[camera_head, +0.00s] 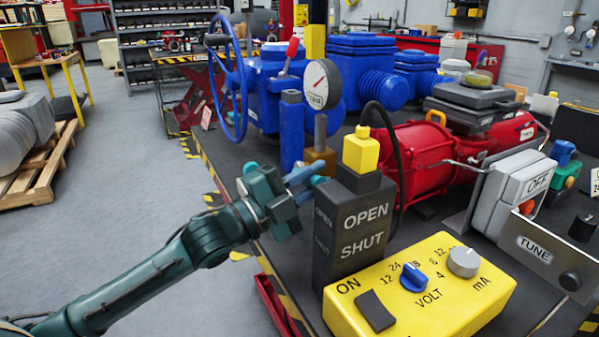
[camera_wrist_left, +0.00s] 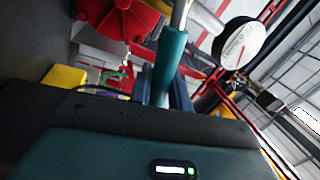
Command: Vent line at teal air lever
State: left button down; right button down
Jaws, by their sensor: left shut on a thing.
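The teal air lever shows as a small teal tip (camera_head: 318,181) just left of the black OPEN/SHUT box, mostly hidden by my gripper. In the left wrist view the teal lever handle (camera_wrist_left: 169,62) stands between my blue fingers, with a grey rod beyond its far end. My left gripper (camera_head: 303,177) is shut on the lever handle. Its arm reaches in from the lower left. A brass-coloured valve body (camera_head: 320,158) with a grey stem stands just behind the gripper. A white pressure gauge (camera_head: 321,84) stands above it and also shows in the wrist view (camera_wrist_left: 239,43). My right gripper is not in view.
The black OPEN/SHUT box (camera_head: 350,228) with a yellow top stands close right of my gripper. A yellow meter box (camera_head: 420,290) is in front. A blue post (camera_head: 291,130) and a blue handwheel (camera_head: 229,85) stand behind.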

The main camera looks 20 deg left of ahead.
pick_arm(q)
jog(key=f+m, duration=0.1)
jog(key=m+h, duration=0.1)
jog(key=shift+s+d+f+m+b, duration=0.1)
jog(key=shift+f+m+b, duration=0.2)
jog(key=shift+f+b, duration=0.1)
jog(key=shift+f+m+g, duration=0.3)
jog(key=shift+m+g, duration=0.1)
jog(key=shift+m, duration=0.3)
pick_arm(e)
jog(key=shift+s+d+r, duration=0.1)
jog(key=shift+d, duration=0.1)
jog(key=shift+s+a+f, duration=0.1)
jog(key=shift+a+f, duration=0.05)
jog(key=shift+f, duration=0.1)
pick_arm(q)
jog(key=c, duration=1.3)
grip_release()
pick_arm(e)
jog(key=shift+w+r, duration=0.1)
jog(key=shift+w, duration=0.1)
